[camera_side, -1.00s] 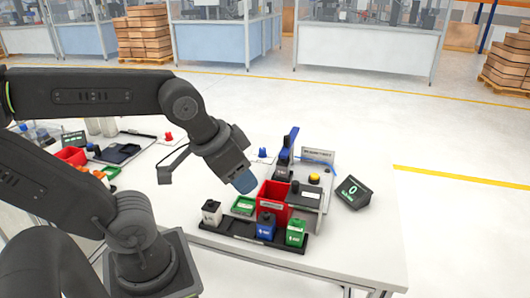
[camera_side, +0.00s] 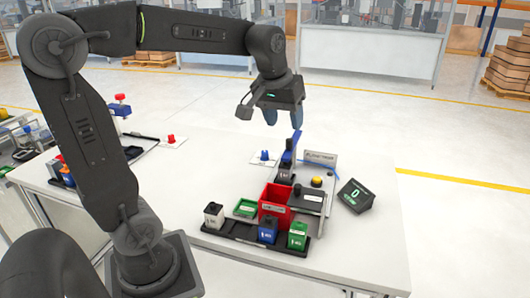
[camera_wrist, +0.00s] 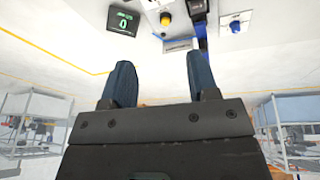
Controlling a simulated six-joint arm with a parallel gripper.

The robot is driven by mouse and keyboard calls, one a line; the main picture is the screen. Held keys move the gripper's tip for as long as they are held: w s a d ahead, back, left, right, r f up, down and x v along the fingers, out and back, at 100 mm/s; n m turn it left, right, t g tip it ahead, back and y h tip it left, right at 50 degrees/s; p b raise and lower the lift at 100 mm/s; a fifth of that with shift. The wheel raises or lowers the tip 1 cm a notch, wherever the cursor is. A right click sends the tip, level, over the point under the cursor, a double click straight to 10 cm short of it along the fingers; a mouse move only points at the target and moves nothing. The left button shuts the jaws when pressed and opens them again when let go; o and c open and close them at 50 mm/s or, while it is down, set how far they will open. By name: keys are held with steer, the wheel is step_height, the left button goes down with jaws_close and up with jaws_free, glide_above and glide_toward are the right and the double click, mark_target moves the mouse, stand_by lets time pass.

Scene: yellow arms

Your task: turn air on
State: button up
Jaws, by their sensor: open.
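A small blue knob (camera_side: 264,156) sits on a white plate on the table, behind the work fixture. It also shows at the top right of the wrist view (camera_wrist: 235,26). My gripper (camera_side: 284,118) hangs above the back of the table, fingers pointing down, higher than the knob and a little right of it in the side view. Its two blue fingers are apart with nothing between them, as the wrist view shows (camera_wrist: 160,62). The gripper is not touching the knob. The knob's on or off setting is too small to read.
A blue upright tool (camera_side: 290,150) stands on the fixture near my gripper. A red bin (camera_side: 274,207), a yellow button (camera_side: 316,182) and a display reading 0 (camera_side: 356,195) are nearby.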

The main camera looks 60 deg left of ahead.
steer(key=w+a+f+n+g, duration=0.1)
steer(key=w+a+n, duration=0.2)
steer(key=w+a, duration=0.4)
steer(key=n+g+h, duration=0.1)
steer(key=n+g, duration=0.1)
steer(key=n, duration=0.6)
glide_above(265, 152)
step_height(265, 152, down, 13)
step_height(265, 152, down, 14)
steer(key=shift+a+r, duration=0.1)
steer(key=shift+r, duration=0.15)
steer(key=c, duration=0.9)
